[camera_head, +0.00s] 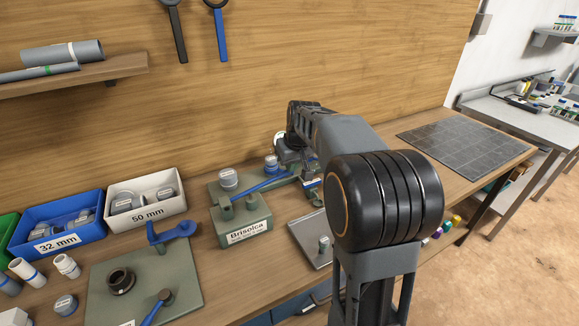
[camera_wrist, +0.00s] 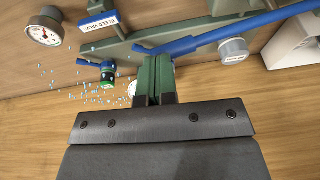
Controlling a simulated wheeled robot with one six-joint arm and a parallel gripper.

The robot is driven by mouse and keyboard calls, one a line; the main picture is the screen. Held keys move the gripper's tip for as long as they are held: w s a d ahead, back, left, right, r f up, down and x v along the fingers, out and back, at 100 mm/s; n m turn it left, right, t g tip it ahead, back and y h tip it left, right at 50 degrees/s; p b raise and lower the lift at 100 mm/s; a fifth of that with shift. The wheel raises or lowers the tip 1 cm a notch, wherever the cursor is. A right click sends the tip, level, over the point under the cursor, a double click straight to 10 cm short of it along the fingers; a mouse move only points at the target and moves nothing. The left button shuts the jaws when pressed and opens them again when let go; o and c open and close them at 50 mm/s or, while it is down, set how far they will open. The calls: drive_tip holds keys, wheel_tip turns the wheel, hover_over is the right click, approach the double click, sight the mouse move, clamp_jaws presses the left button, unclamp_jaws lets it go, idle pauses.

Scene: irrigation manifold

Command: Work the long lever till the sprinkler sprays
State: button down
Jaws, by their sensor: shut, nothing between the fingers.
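The long blue lever (camera_head: 265,185) runs from the green manifold labelled "Brisolca" (camera_head: 258,215) toward my arm; it also crosses the top of the wrist view (camera_wrist: 215,37). My gripper (camera_wrist: 156,62) is shut and empty, its green fingertips right at the lever's free end; whether they touch cannot be told. A small blue and black fitting with a green ring (camera_wrist: 107,74), apparently the sprinkler, is left of the fingers. Pale blue droplets hang in the air around it. In the head view my arm hides most of this area.
A gauge (camera_wrist: 43,32) and a "BLEED VALVE" label (camera_wrist: 98,22) are near the fitting. A grey cap (camera_wrist: 233,50) sits beside the lever. A second green plate with blue handles (camera_head: 180,275), a grey tray (camera_head: 308,240) and part bins (camera_head: 60,222) occupy the bench. A dark tiled mat (camera_head: 465,140) lies clear.

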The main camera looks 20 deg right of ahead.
drive_tip(key=d+v, duration=0.1)
drive_tip(key=v, duration=0.7)
drive_tip(key=shift+d+r, duration=0.3)
drive_tip(key=shift+s, duration=0.1)
idle(0.3)
